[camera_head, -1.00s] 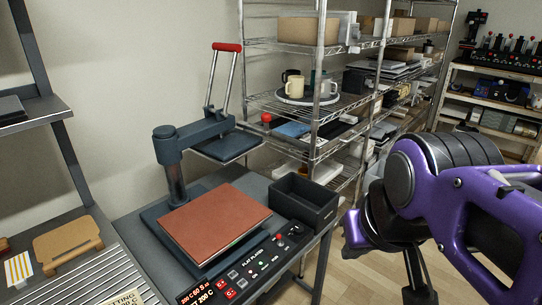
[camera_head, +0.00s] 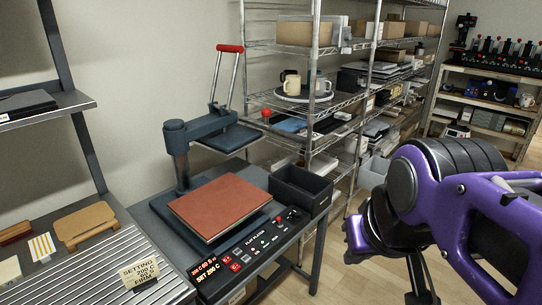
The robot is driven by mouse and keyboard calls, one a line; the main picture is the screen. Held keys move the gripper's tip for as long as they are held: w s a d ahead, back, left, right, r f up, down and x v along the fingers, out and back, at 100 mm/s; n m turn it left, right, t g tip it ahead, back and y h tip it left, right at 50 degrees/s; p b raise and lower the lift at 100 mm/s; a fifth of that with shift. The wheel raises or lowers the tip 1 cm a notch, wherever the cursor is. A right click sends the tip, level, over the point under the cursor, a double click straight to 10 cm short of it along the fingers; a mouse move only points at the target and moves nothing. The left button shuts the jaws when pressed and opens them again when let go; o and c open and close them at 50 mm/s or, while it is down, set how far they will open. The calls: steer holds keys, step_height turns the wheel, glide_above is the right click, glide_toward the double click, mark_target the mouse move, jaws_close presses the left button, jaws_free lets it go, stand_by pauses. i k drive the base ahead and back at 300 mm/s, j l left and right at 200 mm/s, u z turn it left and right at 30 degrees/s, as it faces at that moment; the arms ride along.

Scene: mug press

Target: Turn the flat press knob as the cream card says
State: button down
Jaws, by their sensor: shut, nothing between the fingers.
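The cream card (camera_head: 139,272) stands at the lower left on a ribbed grey surface. It reads "SETTING", "200 C" and "FIRM"; the line between is small and hard to read. The flat press (camera_head: 180,155) has a brown-red platen pad and a raised arm with a red-tipped handle. Its front panel (camera_head: 250,250) is labelled "FLAT PLATEN", with a lit red display showing "SET 200 C". A small dark knob (camera_head: 293,213) sits at the panel's right end; its pointer is too small to read. My purple arm fills the lower right, away from the press. My gripper's fingers do not show.
A black open bin (camera_head: 300,190) stands right of the press. Wire shelves (camera_head: 315,100) with mugs and boxes stand behind. A wooden board (camera_head: 86,226) and a striped card (camera_head: 42,247) lie at left. Floor shows between the press table and my arm.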

mark_target(296, 215)
steer(key=u, duration=1.5)
steer(key=l+u, duration=0.35)
steer(key=i+l+u, duration=0.1)
steer(key=l+u, duration=0.3)
